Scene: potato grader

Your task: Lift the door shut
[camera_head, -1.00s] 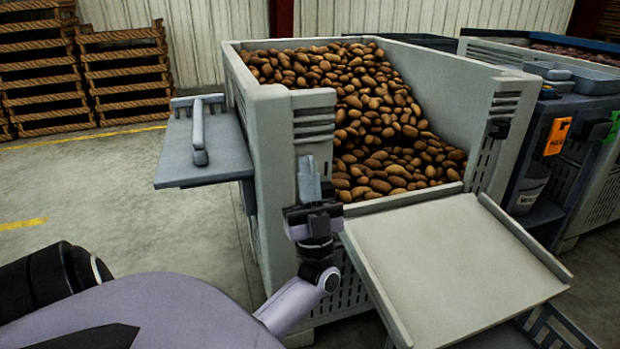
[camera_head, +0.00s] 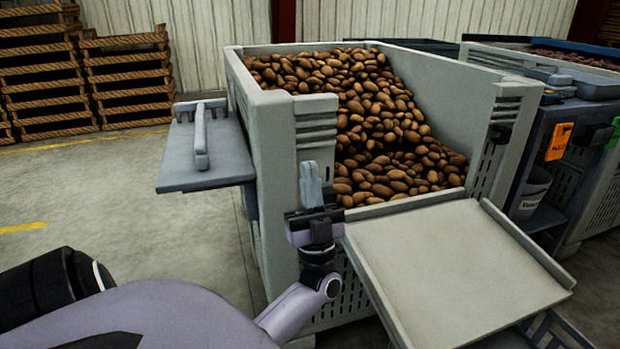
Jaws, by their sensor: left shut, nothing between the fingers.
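A large grey crate (camera_head: 271,130) full of brown potatoes (camera_head: 385,135) stands in the middle of the view. Its front is open, and a pale flat door panel (camera_head: 455,262) with raised side edges hangs folded down and outward from the opening, sloping toward me. My left gripper (camera_head: 311,182) is upright at the crate's front left corner post, left of the panel's upper left corner. Its fingers are shut together with nothing between them. I cannot tell whether it touches the post. My right gripper is out of view.
A grey side shelf (camera_head: 212,165) with a handle-like bar juts from the crate's left side. A dark stand with an orange tag (camera_head: 559,141) and a bucket (camera_head: 531,192) is at the right. Stacked wooden pallets (camera_head: 125,80) stand at the back left. The floor at left is clear.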

